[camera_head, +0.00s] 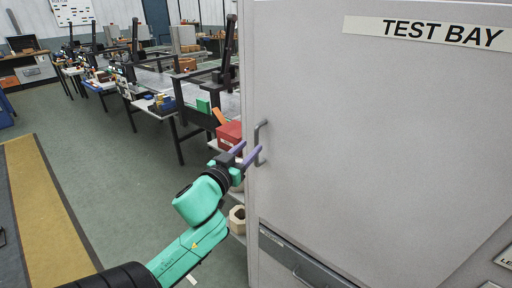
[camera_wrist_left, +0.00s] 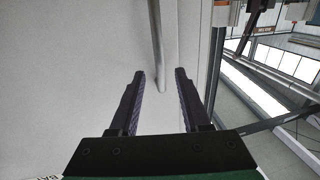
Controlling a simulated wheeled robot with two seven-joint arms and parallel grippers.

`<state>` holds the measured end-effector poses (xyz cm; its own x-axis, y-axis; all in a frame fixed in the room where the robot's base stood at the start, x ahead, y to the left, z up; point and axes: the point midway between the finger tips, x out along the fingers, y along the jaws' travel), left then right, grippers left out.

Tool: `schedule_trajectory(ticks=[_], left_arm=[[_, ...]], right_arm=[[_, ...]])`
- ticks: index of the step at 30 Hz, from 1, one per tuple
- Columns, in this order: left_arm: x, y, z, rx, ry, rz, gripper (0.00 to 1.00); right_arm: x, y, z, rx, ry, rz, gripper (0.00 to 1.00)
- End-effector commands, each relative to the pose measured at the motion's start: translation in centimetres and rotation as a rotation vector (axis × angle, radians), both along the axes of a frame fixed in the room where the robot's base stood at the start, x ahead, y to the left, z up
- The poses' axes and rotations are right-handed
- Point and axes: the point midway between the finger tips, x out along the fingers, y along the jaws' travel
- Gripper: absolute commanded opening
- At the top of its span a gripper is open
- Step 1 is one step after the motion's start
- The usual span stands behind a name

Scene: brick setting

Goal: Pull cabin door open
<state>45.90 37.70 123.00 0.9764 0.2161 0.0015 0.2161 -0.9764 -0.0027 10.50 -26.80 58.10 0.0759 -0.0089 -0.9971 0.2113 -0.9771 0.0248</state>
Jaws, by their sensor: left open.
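The cabin door (camera_head: 370,130) is a large light grey panel labelled TEST BAY, and it looks shut. Its grey bar handle (camera_head: 259,142) is upright near the door's left edge. My left gripper (camera_head: 250,150) is open at the handle's lower part. In the left wrist view, the handle (camera_wrist_left: 158,50) comes down from the top between the lines of the two fingers of my left gripper (camera_wrist_left: 160,80). The door face (camera_wrist_left: 80,80) fills the left side there. I cannot tell whether a finger touches the handle. My right gripper is not in view.
A drawer front (camera_head: 300,262) with its own handle sits below the door. Left of the cabin, a shelf holds a red bin (camera_head: 229,133) and a tan hexagonal part (camera_head: 237,219). Workbenches (camera_head: 150,105) line the back. The green floor (camera_head: 110,175) at left is open.

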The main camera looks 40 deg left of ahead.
Motion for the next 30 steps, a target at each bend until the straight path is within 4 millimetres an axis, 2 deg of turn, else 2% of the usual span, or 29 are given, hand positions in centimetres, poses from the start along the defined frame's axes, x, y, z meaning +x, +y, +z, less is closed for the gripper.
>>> schedule_trajectory(ticks=[1,6,10,16,18,20,30], left_arm=[[1.3,0.3,0.7,0.000,-0.001,0.001,0.47],[4.3,1.0,0.5,0.000,0.001,0.001,0.47],[5.1,1.1,0.2,-0.001,0.002,0.000,0.47],[5.1,1.1,0.1,-0.001,0.002,0.000,0.47],[5.1,1.1,0.1,-0.001,0.002,0.000,0.20],[5.1,1.1,0.1,-0.001,0.002,0.000,0.00],[5.1,1.1,0.1,-0.001,0.002,0.000,0.00]], right_arm=[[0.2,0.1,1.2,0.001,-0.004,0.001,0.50],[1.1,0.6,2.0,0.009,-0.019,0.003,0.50],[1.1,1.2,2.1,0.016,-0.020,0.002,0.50],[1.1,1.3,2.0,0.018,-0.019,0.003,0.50],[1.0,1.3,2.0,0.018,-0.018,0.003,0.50],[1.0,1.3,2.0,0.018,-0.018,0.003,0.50],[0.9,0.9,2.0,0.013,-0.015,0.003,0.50]])
